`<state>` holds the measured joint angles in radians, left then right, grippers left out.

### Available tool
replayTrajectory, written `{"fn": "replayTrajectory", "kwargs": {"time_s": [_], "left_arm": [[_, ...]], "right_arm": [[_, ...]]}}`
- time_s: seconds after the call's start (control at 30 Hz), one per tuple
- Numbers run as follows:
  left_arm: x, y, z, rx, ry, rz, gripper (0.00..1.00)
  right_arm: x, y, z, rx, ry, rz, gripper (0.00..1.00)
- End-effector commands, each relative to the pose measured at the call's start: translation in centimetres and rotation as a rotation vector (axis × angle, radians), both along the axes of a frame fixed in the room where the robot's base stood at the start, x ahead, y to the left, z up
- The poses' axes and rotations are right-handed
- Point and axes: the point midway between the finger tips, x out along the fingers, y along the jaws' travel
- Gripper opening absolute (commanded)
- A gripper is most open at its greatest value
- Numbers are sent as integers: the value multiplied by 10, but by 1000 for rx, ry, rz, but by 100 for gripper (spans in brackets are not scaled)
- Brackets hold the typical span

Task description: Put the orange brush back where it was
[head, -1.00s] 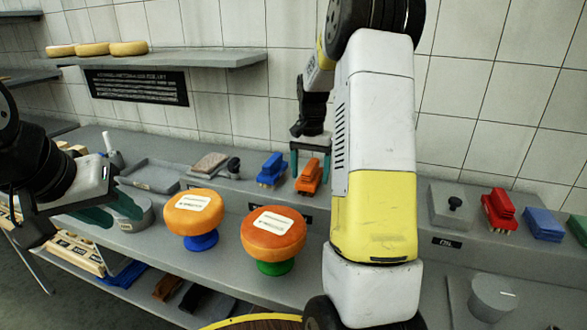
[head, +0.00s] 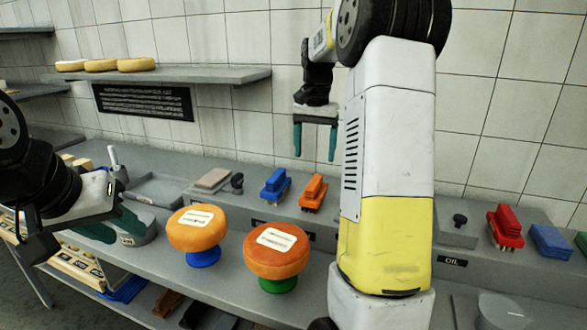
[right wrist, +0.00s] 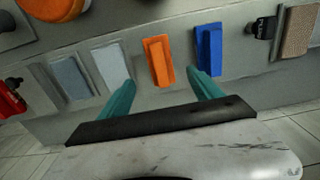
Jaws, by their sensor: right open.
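The orange brush (head: 313,193) stands on the raised back ledge, just right of a blue brush (head: 275,185). My right gripper (head: 315,150) is open and empty above the ledge, over the orange brush and apart from it. In the right wrist view the orange brush (right wrist: 158,62) shows between the two teal fingers (right wrist: 161,88), beyond their tips, with the blue brush (right wrist: 208,52) to its right. My left gripper (head: 112,228) is at the left, beside a grey round container; its finger gap is not clear.
Two cheese wheels stand on the counter, one on a blue stand (head: 197,230) and one on a green stand (head: 277,250). A tan block (head: 213,178) and a black knob (head: 237,182) sit left of the brushes. A red brush (head: 506,227) is at the right. A wall shelf (head: 220,75) holds more wheels.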

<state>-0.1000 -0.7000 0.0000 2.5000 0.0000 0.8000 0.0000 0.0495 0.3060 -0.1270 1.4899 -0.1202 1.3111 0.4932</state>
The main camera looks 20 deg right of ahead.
Motion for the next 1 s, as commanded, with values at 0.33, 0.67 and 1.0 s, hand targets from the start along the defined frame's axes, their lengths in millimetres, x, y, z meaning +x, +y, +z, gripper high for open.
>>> {"fn": "replayTrajectory", "kwargs": {"time_s": [0.33, 0.67, 1.0], "left_arm": [[0, 0, 0, 0, 0, 0, 36], [0, 0, 0, 0, 0, 0, 36], [0, 0, 0, 0, 0, 0, 36]], "right_arm": [[-100, 63, 48, 48, -237, 276, 74], [-218, 122, 33, 24, -498, 580, 74], [-252, 136, 13, -3, -580, 673, 74]]}}
